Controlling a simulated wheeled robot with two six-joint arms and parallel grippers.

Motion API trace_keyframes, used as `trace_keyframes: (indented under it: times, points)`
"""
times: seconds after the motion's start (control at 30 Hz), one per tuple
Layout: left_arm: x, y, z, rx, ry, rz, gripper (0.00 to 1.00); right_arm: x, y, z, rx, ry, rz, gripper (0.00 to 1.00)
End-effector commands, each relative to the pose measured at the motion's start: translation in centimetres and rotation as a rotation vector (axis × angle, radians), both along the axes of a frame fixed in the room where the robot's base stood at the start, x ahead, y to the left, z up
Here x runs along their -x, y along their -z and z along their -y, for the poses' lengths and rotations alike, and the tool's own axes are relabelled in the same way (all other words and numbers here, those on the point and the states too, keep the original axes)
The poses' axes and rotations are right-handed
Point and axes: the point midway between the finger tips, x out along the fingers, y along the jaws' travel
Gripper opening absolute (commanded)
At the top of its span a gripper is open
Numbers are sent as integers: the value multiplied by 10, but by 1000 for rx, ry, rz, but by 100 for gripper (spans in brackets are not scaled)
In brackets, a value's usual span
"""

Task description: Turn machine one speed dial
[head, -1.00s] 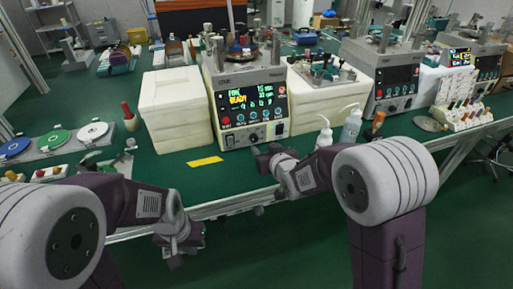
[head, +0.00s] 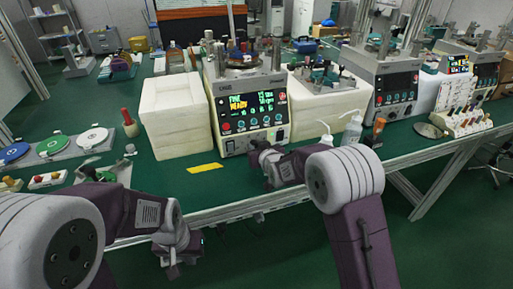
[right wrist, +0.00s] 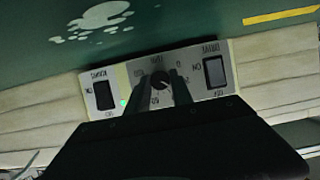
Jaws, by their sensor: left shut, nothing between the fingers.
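Machine one (head: 249,104) is the nearest machine, with a lit display above a low front panel. In the right wrist view the panel appears upside down. Its small black speed dial (right wrist: 161,80) sits between a DRIVE switch (right wrist: 215,73) and another switch (right wrist: 103,96). My right gripper (head: 256,147) is at the panel and hides the dial in the head view. In the wrist view its two fingers (right wrist: 160,88) are apart, one on each side of the dial; contact is not clear. My left gripper (head: 172,270) is shut and empty, low in front of the table.
White block stacks (head: 173,115) flank the machine. A yellow strip (head: 205,168) lies on the green table (head: 172,183) in front. Wash bottles (head: 352,130) stand to the right. Coloured discs (head: 53,143) lie at the left.

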Motion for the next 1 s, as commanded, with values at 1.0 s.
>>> trace_keyframes:
  times: [1.0]
  points:
    - [0, -53, 0, 0, 0, 0, 0, -1, -2, 5, -522, 2, -175, 0]
